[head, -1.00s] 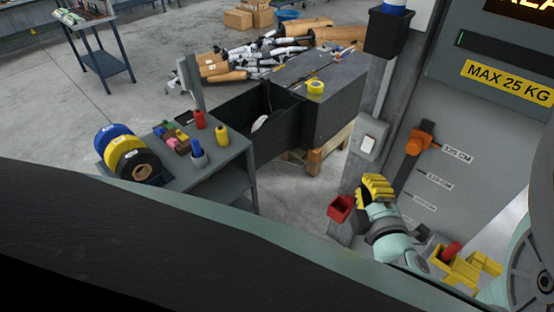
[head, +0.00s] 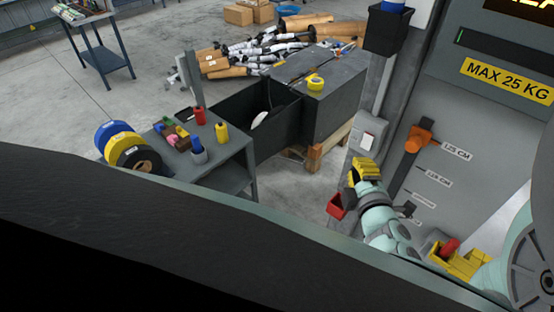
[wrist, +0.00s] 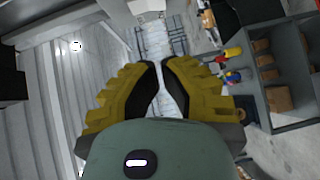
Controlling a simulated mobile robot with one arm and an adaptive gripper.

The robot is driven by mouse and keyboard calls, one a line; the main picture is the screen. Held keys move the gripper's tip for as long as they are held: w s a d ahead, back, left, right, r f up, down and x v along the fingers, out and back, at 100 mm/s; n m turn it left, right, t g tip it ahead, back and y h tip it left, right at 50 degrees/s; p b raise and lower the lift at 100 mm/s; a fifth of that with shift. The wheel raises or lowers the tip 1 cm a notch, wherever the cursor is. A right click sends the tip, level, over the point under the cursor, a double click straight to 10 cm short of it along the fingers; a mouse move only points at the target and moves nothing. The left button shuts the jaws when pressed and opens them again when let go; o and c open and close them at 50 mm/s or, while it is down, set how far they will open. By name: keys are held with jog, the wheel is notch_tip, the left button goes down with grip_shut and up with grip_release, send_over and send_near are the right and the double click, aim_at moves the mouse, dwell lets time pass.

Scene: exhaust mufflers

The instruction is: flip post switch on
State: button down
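The post switch (head: 367,142) is a white rocker on a grey box on the front of the grey post. Whether it is on or off is too small to tell. My gripper (head: 364,162) has yellow ribbed fingers and is just below the switch box, apparently apart from it. In the wrist view, my gripper's fingertips (wrist: 160,62) are close together with a narrow gap and nothing between them. A white and grey fitting at the top edge there seems to be the switch box (wrist: 147,6), ahead of the fingertips.
A red bin (head: 336,206) hangs on the post, left of my wrist. A yellow bin (head: 460,262) is at lower right. An orange slider (head: 418,138) sits on the grey panel to the right. A black bin (head: 388,32) is above the switch.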

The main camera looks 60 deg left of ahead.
aim_at(356, 137)
jog(key=shift+w+a+f, duration=0.15)
jog(key=shift+w+a, duration=0.65)
jog(key=shift+w, duration=0.25)
jog(key=shift+w+a+f, duration=0.15)
jog(key=shift+w+a, duration=0.6)
jog(key=shift+w, duration=0.3)
jog(key=shift+w+a+f, duration=0.15)
jog(key=shift+w+a, duration=0.65)
jog(key=shift+w, duration=0.25)
jog(key=shift+b, duration=0.3)
